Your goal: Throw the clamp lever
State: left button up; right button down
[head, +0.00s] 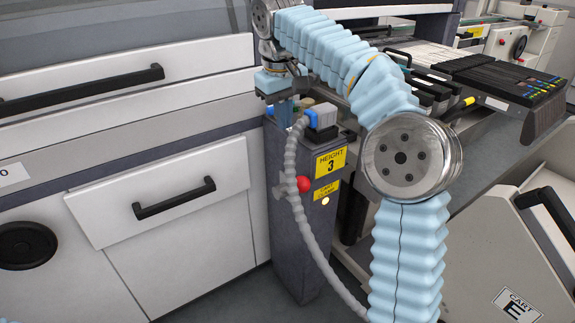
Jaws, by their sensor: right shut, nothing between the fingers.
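The clamp lever shows by its red ball knob (303,184), on the front of a dark grey post (290,245). Its stem is hard to tell apart from the grey ribbed hose (291,160) beside it. A yellow label on the post, partly hidden by the hose, seems to read CART CLAMP (327,190), with a lit amber lamp (325,201) below it. My right gripper (284,121) points down at the top left of the post, above and left of the knob and apart from it. It is shut and empty. My left gripper is out of view.
A yellow HEIGHT 3 sign (330,162) and a blue and grey connector (321,118) are at the post's top. White cabinets with black handles (174,198) stand left. A trolley panel marked CART E (517,305) is at right. Black feeders (505,80) lie behind.

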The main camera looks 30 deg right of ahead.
dwell(0.3)
jog(key=b, duration=0.3)
send_over(295, 180)
notch_tip(295, 180, down, 12)
jog(key=shift+w+f, duration=0.1)
jog(key=shift+f, duration=0.5)
jog(key=shift+f+b, duration=0.1)
jog(key=shift+b, duration=0.25)
